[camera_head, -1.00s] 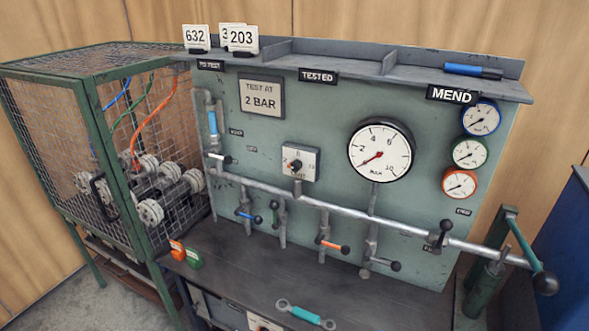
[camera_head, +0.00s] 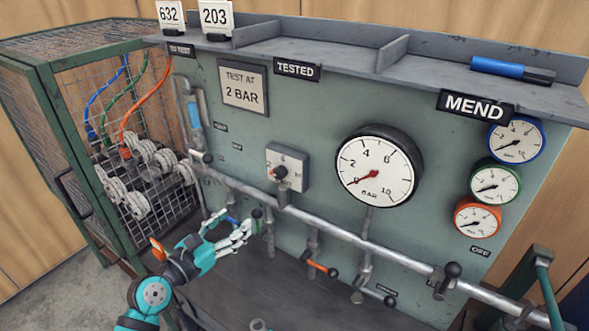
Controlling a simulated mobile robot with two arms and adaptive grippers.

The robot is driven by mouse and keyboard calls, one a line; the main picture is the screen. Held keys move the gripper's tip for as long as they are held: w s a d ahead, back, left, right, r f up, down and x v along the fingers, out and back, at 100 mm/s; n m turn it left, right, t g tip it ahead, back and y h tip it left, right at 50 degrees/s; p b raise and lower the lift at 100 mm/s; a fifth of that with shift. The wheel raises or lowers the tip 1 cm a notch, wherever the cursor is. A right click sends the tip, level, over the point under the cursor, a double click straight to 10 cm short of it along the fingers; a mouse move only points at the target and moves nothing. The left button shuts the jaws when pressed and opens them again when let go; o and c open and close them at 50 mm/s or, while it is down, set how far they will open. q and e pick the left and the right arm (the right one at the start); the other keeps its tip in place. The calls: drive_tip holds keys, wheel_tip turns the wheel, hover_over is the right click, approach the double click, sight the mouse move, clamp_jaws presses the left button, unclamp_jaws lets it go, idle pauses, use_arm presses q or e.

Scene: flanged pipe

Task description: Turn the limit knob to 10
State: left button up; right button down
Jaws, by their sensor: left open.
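The limit knob (camera_head: 280,172) is a small dark knob with a red mark on a pale square plate (camera_head: 294,168), fixed to the green panel left of the large gauge. Numbers stand around it, but the exact setting is too small to read. My left gripper (camera_head: 246,229) comes in from the lower left. It is open and empty, below and left of the knob and apart from it, in front of the lower valves. My right gripper is not in view.
A pipe (camera_head: 345,246) runs across the panel below the knob. Levers with blue and orange (camera_head: 320,267) handles stick out beneath it. The large gauge (camera_head: 378,180) is to the right. The mesh cage (camera_head: 75,150) stands at the left. Space directly before the knob is clear.

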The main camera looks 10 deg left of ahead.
use_arm(q)
wheel_tip(320, 180, up, 2)
approach(277, 177)
drive_tip(key=shift+n+t+h, duration=0.3)
drive_tip(key=x, duration=0.6)
drive_tip(key=f+p+x, duration=0.1)
drive_tip(key=x, duration=0.3)
drive_tip(key=shift+w, duration=0.1)
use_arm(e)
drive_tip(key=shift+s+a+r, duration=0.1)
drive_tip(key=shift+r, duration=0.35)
use_arm(q)
drive_tip(key=shift+a+r, duration=0.1)
clamp_jaws()
